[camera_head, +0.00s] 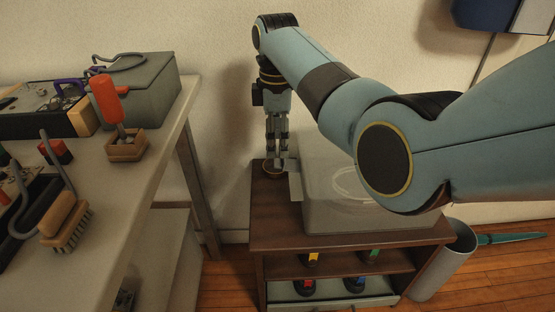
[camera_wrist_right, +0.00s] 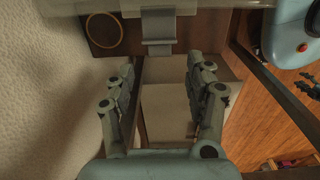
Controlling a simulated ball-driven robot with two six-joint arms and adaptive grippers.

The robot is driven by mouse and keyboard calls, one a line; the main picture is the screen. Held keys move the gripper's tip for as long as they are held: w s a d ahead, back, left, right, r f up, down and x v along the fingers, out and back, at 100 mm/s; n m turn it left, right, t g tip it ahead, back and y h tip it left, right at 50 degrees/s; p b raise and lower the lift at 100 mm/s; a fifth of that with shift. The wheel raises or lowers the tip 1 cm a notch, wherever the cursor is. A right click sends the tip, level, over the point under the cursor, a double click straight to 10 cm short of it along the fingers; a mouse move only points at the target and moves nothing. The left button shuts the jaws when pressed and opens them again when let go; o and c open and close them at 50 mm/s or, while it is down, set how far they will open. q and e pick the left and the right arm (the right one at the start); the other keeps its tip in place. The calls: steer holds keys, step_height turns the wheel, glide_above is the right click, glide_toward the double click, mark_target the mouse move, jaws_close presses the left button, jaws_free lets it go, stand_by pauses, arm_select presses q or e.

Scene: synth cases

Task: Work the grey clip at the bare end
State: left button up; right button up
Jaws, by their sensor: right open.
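A translucent lidded box (camera_head: 340,205) stands on a dark brown cabinet; its edge shows at the top of the right wrist view (camera_wrist_right: 215,4). A grey clip (camera_wrist_right: 158,28) sits at the box's end in the right wrist view, in line with the gap between my fingers. In the head view a pale grey flap (camera_head: 295,184) shows at the box's left end. My right gripper (camera_head: 277,158) points down beside that end, open and empty. Its fingers (camera_wrist_right: 160,78) look apart from the clip. The box's right part is hidden behind my right arm. My left gripper is out of view.
A round wooden ring (camera_head: 271,171) lies on the cabinet top (camera_head: 268,222) under my right gripper. A workbench (camera_head: 130,195) with a brush, a red-handled tool and a grey case stands left. A grey bin (camera_head: 442,265) stands right of the cabinet. The wall is close behind.

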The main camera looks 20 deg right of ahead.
mark_target(277, 162)
step_height(277, 162, down, 5)
steer(key=shift+f+b, duration=0.1)
steer(key=shift+b, duration=0.75)
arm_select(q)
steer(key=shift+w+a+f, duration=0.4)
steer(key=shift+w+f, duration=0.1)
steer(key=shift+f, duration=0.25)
